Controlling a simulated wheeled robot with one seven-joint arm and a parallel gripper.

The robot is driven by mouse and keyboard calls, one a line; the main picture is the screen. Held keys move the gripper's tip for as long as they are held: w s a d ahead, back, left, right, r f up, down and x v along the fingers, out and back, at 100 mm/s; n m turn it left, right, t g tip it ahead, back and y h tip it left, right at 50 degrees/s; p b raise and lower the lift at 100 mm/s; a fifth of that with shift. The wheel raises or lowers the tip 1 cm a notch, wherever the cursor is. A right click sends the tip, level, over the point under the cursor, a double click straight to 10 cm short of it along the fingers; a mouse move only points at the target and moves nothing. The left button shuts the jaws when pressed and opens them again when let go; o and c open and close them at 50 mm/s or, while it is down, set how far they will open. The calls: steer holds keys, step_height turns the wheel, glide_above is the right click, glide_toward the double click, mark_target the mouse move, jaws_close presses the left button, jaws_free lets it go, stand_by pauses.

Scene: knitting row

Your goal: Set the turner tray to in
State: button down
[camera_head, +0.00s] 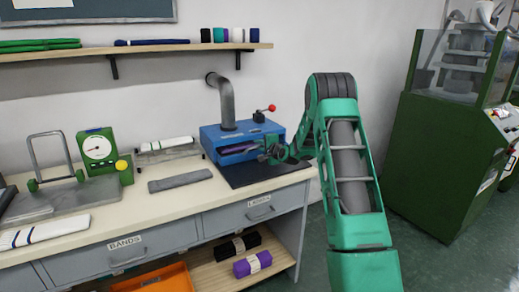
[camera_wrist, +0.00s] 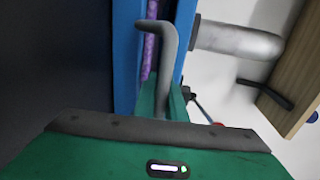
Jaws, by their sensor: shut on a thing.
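The turner (camera_head: 225,137) is a blue box at the right end of the bench, with a fat grey pipe rising from its top. A purple piece (camera_head: 238,149) shows in its front slot, where the tray sits. It also shows as a thin purple strip (camera_wrist: 149,58) between blue walls in the wrist view. My gripper (camera_head: 268,155) is at the right part of the turner's front, shut on what looks like the tray's handle. A bent grey bar (camera_wrist: 168,45) stands before the slot in the wrist view. The tray's edges are mostly hidden, so its exact depth cannot be told.
A red-knobbed lever (camera_head: 271,108) stands on the turner's right side. A dark mat (camera_head: 250,173) lies before the turner. A green gauge (camera_head: 97,147) and a grey bar (camera_head: 180,181) are to the left. A shelf (camera_head: 150,48) hangs above. A large green machine (camera_head: 440,150) stands right.

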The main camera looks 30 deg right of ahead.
steer(key=shift+f, duration=0.15)
steer(key=c, duration=2.1)
jaws_free()
steer(key=shift+s, duration=0.1)
steer(key=v, duration=1)
steer(key=shift+s, duration=0.25)
steer(key=shift+o, duration=0.4)
